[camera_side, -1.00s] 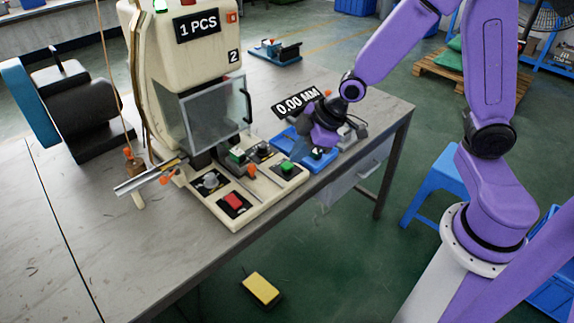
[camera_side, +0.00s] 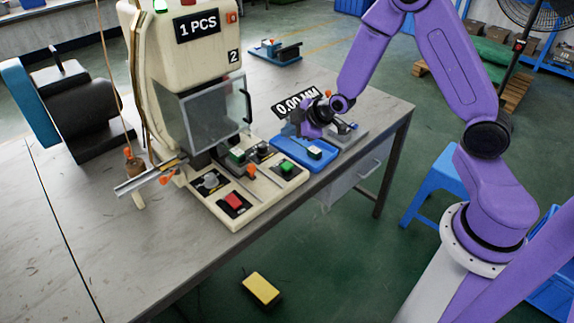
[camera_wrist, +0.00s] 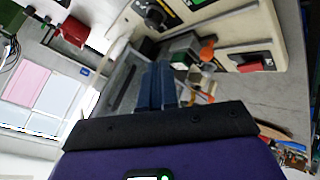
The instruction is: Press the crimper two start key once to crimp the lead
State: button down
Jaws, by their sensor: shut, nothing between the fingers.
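Crimper two (camera_side: 205,60) is the cream machine marked "2", with a "1 PCS" display and a clear guard. Its front panel carries a green key (camera_side: 287,168) at the right corner and a red key (camera_side: 233,202) at the front. The red key also shows in the wrist view (camera_wrist: 250,66). No readable label tells which is the start key. My gripper (camera_side: 303,122) is shut and empty, raised behind the blue tray and apart from the keys. Its closed fingers (camera_wrist: 158,86) show in the wrist view. I cannot make out the lead.
A blue tray (camera_side: 285,152) holding a small block stands right of the panel. A "0.00 MM" gauge (camera_side: 296,101) is behind it. A metal chute with orange clips (camera_side: 150,177) juts out left of the panel. The table's front is clear. A yellow pedal (camera_side: 261,288) lies on the floor.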

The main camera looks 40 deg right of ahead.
aim_at(289, 166)
jog(key=shift+f, duration=4.3)
jog(key=shift+f, duration=0.2)
jog(key=shift+f, duration=0.25)
jog(key=shift+f, duration=0.55)
jog(key=shift+r, duration=3.45)
